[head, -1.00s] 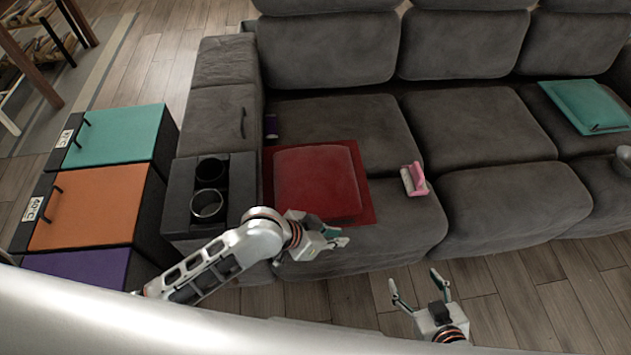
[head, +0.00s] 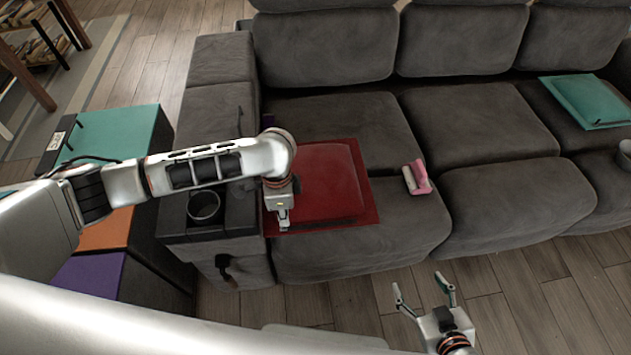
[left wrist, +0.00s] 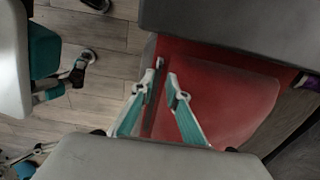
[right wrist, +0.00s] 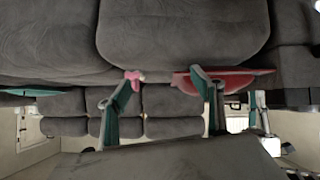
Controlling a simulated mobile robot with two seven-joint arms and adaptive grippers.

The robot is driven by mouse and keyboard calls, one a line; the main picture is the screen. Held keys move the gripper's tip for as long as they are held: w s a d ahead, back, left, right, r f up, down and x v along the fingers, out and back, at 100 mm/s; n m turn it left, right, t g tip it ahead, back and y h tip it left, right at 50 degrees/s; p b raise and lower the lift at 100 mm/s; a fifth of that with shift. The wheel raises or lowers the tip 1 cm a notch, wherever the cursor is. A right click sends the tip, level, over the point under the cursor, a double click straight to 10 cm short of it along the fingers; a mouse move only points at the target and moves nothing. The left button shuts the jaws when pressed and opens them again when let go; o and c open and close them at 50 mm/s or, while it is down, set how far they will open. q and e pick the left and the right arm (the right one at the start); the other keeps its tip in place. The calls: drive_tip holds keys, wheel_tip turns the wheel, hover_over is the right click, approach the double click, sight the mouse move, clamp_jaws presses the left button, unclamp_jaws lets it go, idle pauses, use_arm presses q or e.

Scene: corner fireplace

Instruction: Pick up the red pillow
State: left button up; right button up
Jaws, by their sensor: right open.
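The red pillow (head: 325,180), square with a flat rim, lies on the left seat of the grey sofa. My left gripper (head: 283,222) is over its front left edge. In the left wrist view my left gripper (left wrist: 166,70) has its fingertips close together at the rim of the red pillow (left wrist: 225,100), and appears shut on that rim. A dark crease runs along the rim there. My right gripper (head: 424,290) is open and empty, in front of the sofa above the floor; its spread fingers (right wrist: 160,88) also show in the right wrist view.
The grey sofa (head: 480,125) fills the back. A pink object (head: 416,178) lies right of the pillow, a teal pillow (head: 590,100) at the far right. A cup holder armrest (head: 205,205) and coloured boxes (head: 115,135) stand left. The front floor is clear.

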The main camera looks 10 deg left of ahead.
sight(287, 229)
use_arm(q)
drive_tip(key=shift+f, duration=0.85)
drive_tip(key=f+b, duration=0.1)
drive_tip(key=f, duration=0.1)
drive_tip(key=f+b, duration=0.1)
drive_tip(key=shift+s+d+f, duration=0.1)
drive_tip(key=shift+s+f, duration=0.1)
drive_tip(key=shift+f, duration=0.2)
drive_tip(key=shift+w+f+b, duration=0.1)
drive_tip(key=shift+f+b, duration=0.2)
drive_tip(key=shift+b, duration=0.05)
drive_tip(key=shift+w+r, duration=0.1)
drive_tip(key=shift+r, duration=0.05)
clamp_jaws()
use_arm(e)
drive_tip(key=shift+s+d+f, duration=0.1)
drive_tip(key=shift+d+f, duration=0.05)
drive_tip(key=shift+f, duration=0.4)
drive_tip(key=shift+s+d+f, duration=0.1)
drive_tip(key=shift+d+f, duration=0.05)
drive_tip(key=shift+f, duration=0.35)
use_arm(q)
drive_tip(key=shift+r, duration=0.15)
use_arm(e)
drive_tip(key=shift+w+r, duration=0.1)
